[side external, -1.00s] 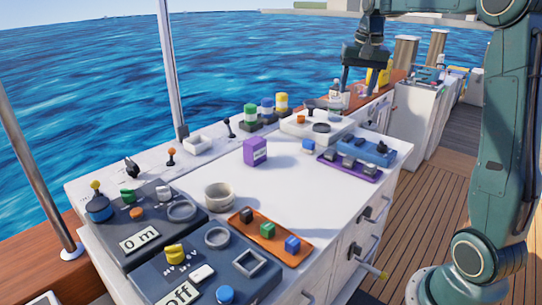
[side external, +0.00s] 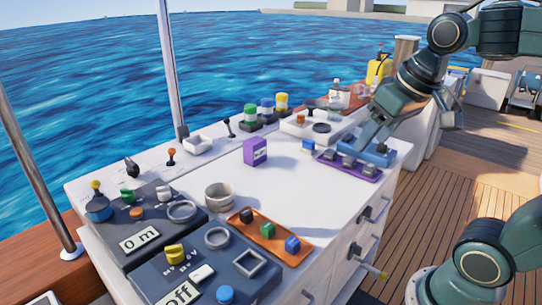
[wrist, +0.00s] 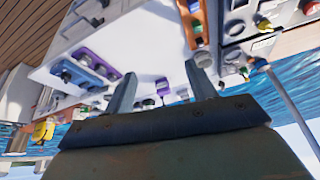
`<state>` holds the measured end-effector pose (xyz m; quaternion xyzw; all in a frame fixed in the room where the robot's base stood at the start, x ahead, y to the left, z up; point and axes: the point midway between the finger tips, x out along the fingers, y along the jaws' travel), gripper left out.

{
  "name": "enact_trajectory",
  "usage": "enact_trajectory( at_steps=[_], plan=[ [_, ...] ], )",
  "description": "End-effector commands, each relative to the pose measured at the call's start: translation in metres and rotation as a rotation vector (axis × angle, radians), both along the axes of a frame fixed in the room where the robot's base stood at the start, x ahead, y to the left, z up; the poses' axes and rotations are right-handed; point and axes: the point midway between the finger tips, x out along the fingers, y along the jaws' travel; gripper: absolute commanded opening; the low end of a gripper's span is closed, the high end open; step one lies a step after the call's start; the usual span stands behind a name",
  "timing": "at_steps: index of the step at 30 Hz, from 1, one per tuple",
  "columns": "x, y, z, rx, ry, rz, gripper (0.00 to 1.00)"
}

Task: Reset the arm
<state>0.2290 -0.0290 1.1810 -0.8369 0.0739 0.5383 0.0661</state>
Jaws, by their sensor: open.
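My arm reaches in from the right in the side external view. My gripper (side external: 372,132) is over the right end of the white counter, in front of the blue tray (side external: 374,151) as that view shows it. The wrist view shows my gripper (wrist: 161,72) with its two fingers spread wide and nothing between the tips. The purple box (side external: 255,152) stands upright on the counter, apart from my gripper.
A purple tray (side external: 348,166) with grey blocks lies below my gripper. An orange tray (side external: 270,237) holds three coloured blocks. The counter (side external: 310,205) between is clear.

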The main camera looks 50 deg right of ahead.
Motion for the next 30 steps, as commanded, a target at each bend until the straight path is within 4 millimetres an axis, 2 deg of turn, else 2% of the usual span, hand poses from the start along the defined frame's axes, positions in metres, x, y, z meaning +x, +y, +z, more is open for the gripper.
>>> enact_trajectory(
  at_steps=[3,10,30],
  plan=[
    [-0.022,0.014,-0.013,-0.015,-0.027,0.081,0.56],
    [-0.046,0.027,-0.033,-0.034,-0.058,0.178,0.56],
    [-0.050,0.029,-0.037,-0.038,-0.064,0.195,0.56]
  ],
)
